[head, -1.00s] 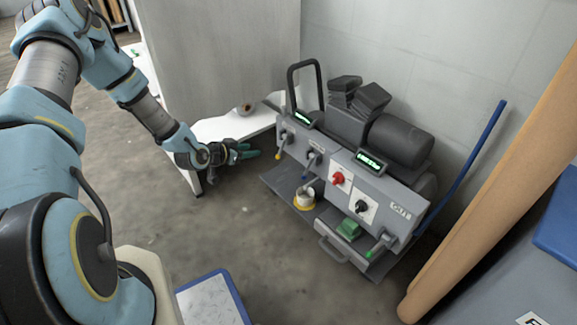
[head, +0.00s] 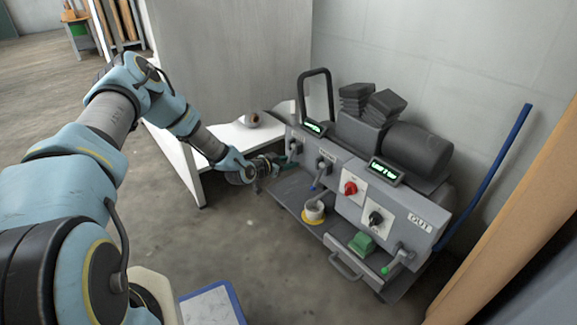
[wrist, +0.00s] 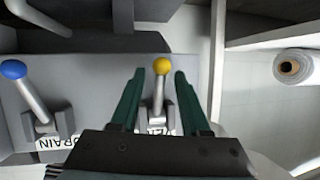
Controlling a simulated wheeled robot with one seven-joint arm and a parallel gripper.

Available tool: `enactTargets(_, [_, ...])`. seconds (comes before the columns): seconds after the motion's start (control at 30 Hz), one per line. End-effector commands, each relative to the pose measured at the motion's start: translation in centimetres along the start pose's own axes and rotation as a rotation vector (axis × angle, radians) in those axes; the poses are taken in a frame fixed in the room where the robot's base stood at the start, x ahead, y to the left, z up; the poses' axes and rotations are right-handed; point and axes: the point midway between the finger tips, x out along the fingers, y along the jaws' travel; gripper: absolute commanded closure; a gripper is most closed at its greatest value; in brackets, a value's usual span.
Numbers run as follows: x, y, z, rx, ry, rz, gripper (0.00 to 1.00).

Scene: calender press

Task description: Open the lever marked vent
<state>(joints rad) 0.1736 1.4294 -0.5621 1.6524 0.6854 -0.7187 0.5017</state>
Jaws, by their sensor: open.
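A lever with a yellow ball knob (wrist: 162,66) stands between the two green fingers of my open gripper (wrist: 158,80) in the wrist view. The fingers are on either side of its shaft, with a gap visible on each side. The label at its base is mostly hidden by my gripper, so I cannot read it fully. To the left stands a lever with a blue knob (wrist: 13,70), labelled DRAIN. In the head view my gripper (head: 288,162) is at the left end of the grey press panel (head: 345,180) and hides the yellow knob.
The panel also has a red knob (head: 350,188), a black knob (head: 376,218) and a green-tipped crank (head: 397,262). A white roll (wrist: 298,68) lies on the shelf beside the press.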

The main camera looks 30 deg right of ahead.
Motion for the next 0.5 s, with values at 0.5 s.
enactTargets(0.5, [0.56, 0.01, 0.0, 0.0, -0.001, 0.0, 0.7])
